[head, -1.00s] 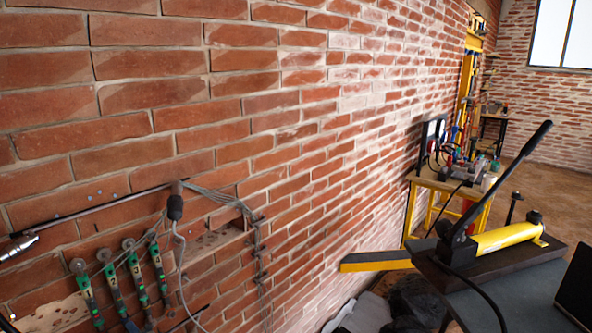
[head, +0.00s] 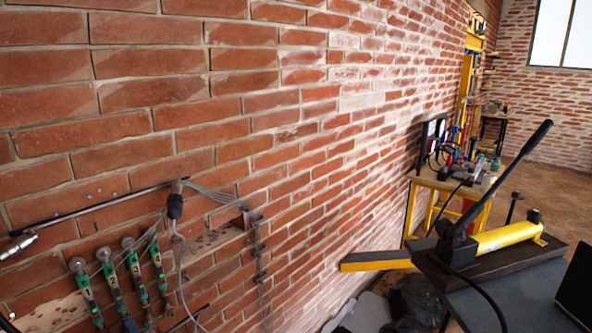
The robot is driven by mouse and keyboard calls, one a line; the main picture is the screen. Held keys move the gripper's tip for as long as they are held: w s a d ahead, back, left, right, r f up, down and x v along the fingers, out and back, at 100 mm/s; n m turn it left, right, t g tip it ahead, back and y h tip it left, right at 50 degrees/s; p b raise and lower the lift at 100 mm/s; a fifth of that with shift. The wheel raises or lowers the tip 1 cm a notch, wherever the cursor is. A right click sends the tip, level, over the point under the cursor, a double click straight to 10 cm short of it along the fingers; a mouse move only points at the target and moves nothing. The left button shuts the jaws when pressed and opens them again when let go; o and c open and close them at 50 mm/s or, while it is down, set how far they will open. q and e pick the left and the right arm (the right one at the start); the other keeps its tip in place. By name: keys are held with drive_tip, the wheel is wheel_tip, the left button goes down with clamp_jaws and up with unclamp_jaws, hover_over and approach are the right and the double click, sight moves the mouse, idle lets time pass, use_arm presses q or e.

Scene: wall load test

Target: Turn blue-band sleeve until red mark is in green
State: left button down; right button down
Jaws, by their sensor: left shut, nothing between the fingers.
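I cannot make out a sleeve with a blue band, a red mark or a green zone on one. Several slim tools with green bands and numbers (head: 111,282) hang in a row against the brick wall at lower left. A silver metal fitting (head: 18,245) sits at the left edge, near the end of a dark rod (head: 95,209). A small dark part in the bottom left corner seems to be my left gripper (head: 8,323); it is shut and empty, mostly cut off by the frame, below the fitting. My right gripper is not in view.
A brick wall (head: 200,90) runs along the left. Grey cables (head: 240,204) and a black probe (head: 175,206) hang on it. A yellow-and-black beam (head: 375,261) juts out lower centre. A hand pump (head: 505,237) stands on a dark table at right, with a yellow bench (head: 487,193) behind.

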use_arm(q)
drive_tip(key=shift+w+a, duration=0.2)
drive_tip(key=shift+a, duration=0.05)
drive_tip(key=shift+a+r, duration=0.1)
drive_tip(key=shift+r, duration=0.05)
idle(0.6)
drive_tip(key=shift+s+d, duration=0.35)
drive_tip(key=shift+s, duration=0.05)
drive_tip(key=b+v, duration=0.1)
drive_tip(key=v, duration=0.6)
idle(0.6)
drive_tip(key=shift+a, duration=0.1)
